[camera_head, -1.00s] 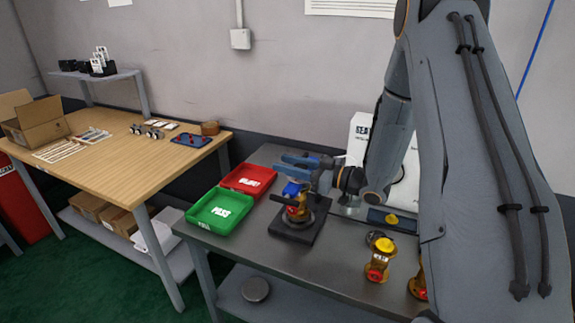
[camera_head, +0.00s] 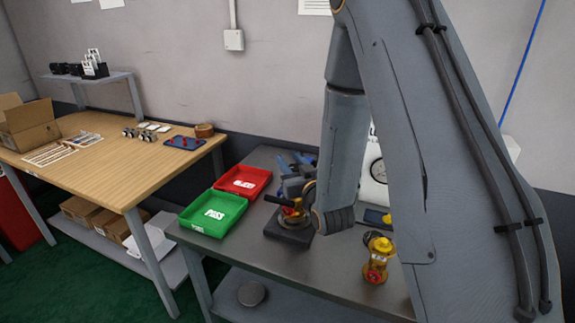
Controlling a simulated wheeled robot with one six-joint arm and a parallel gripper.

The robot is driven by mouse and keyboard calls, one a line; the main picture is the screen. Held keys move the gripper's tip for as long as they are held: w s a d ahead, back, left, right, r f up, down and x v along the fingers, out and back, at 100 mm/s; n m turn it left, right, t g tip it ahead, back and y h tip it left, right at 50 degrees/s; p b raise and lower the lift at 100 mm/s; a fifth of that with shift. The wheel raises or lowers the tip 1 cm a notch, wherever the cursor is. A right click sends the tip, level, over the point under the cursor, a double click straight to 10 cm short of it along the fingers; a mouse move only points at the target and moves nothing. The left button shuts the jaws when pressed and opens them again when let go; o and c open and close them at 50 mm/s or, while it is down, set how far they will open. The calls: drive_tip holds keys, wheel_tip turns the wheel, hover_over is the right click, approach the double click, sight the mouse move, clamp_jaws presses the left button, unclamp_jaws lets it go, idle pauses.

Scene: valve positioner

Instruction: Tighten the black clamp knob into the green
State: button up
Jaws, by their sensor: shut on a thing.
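The black clamp knob (camera_head: 279,201) is a small dark bar on top of a fixture with a dark square base (camera_head: 288,236), just right of the green tray. A brass-coloured valve body with a red part (camera_head: 293,214) sits on this base. My gripper (camera_head: 285,188), with blue fingers, is at the top of the fixture, shut on the knob. The fingers and my wrist partly cover the knob and the valve. No green mark on the clamp can be made out at this size.
The green tray (camera_head: 192,228) and the red tray (camera_head: 222,185) stand left of the fixture on the grey bench (camera_head: 275,262). Another brass valve with a yellow cap (camera_head: 377,258) stands to the right, near my arm. A white gauge panel (camera_head: 374,185) is behind my arm.

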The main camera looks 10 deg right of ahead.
sight(297, 170)
drive_tip(key=shift+d+m+h+b, duration=0.25)
drive_tip(key=shift+m+h, duration=0.55)
drive_tip(key=shift+h, duration=0.5)
drive_tip(key=shift+r, duration=0.1)
drive_tip(key=o, duration=1.1)
drive_tip(key=shift+c, duration=0.2)
drive_tip(key=s+b, duration=0.1)
drive_tip(key=s, duration=0.4)
drive_tip(key=shift+s+b, duration=0.3)
drive_tip(key=shift+b, duration=0.05)
drive_tip(key=shift+s+p, duration=0.35)
drive_tip(key=shift+p, duration=0.35)
drive_tip(key=shift+s+p, duration=0.6)
drive_tip(key=shift+s, duration=0.15)
